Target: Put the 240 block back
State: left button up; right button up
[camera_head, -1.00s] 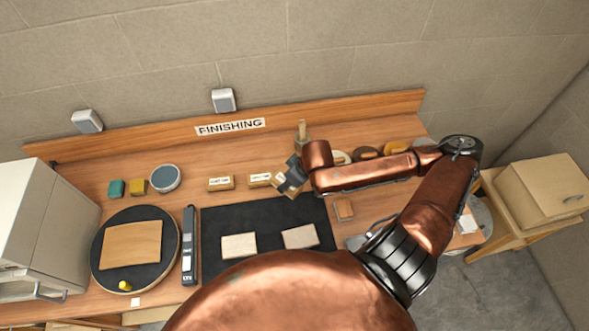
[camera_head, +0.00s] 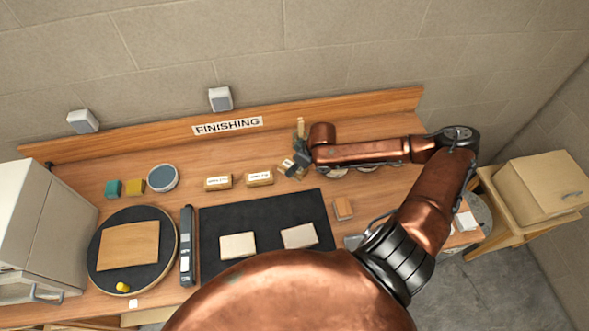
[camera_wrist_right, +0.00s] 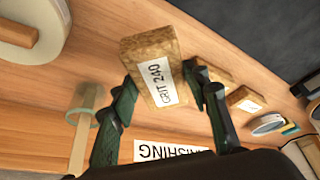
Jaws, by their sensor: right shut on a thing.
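The 240 block (camera_wrist_right: 152,50), a cork-brown block labelled "GRIT 240", is between the fingers of my right gripper (camera_wrist_right: 160,83) in the right wrist view. The gripper is shut on it. In the head view my right gripper (camera_head: 298,164) is near the back of the bench, and the partly hidden block (camera_head: 284,168) is just right of two similar labelled blocks, roughly in line with them. I cannot tell whether its underside touches the bench. My left gripper is not in view.
The two labelled blocks (camera_head: 218,183) (camera_head: 260,178) stand close on the left. A glass jar with a stick (camera_wrist_right: 84,100) is beside the gripper. Round discs lie partly under my arm. A black mat (camera_head: 270,215) with two pale pieces lies in front.

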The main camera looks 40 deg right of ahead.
jog(key=f, duration=0.1)
jog(key=w+d, duration=0.1)
jog(key=w+f, duration=0.1)
jog(key=shift+d+f, duration=0.25)
jog(key=shift+f, duration=0.1)
jog(key=shift+f+p, duration=0.3)
jog(key=shift+f, duration=1.35)
jog(key=shift+f, duration=0.1)
jog(key=o, duration=1)
jog(key=v, duration=1.2)
jog(key=shift+w, duration=0.1)
